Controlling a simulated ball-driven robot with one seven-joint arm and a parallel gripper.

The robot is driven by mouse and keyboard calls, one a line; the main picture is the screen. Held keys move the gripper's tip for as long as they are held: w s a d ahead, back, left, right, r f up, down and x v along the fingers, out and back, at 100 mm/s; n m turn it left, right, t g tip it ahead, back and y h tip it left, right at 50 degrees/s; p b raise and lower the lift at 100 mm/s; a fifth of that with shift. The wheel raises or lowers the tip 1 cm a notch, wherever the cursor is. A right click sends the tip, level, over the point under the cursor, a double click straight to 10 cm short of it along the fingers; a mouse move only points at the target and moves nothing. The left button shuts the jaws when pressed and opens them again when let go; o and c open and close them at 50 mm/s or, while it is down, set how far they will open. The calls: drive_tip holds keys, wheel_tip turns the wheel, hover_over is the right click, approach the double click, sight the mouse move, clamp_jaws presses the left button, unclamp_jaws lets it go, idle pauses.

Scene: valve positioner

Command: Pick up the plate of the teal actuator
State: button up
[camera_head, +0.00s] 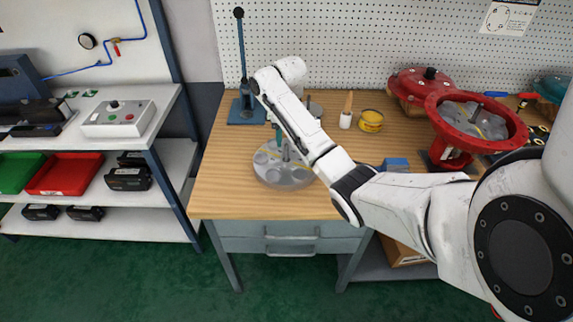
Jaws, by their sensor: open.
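A round grey metal plate (270,167) with several shallow round recesses and a short upright stem at its middle lies flat on the wooden bench. It may be the teal actuator's plate; its colour does not show whose it is. My arm reaches in from the right, and its forearm covers the plate's upper right. My gripper (281,138) is mostly hidden behind the forearm, over the plate near its stem. It is open, and whether it touches the stem cannot be told. A teal actuator housing (552,87) is partly cut off at the far right edge.
A red actuator cover (424,84) and an open red flanged housing (447,106) stand at the right of the bench (225,190). A lever press (246,108) stands at the back left. A yellow tin (371,121), a brush (346,118) and a blue block (396,164) lie right of my arm.

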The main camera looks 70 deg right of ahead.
sight(287, 160)
drive_tip(key=shift+w+f+p, duration=0.2)
drive_tip(key=shift+f+p, duration=0.3)
drive_tip(key=shift+f, duration=2.45)
clamp_jaws()
drive_tip(key=shift+r, duration=0.1)
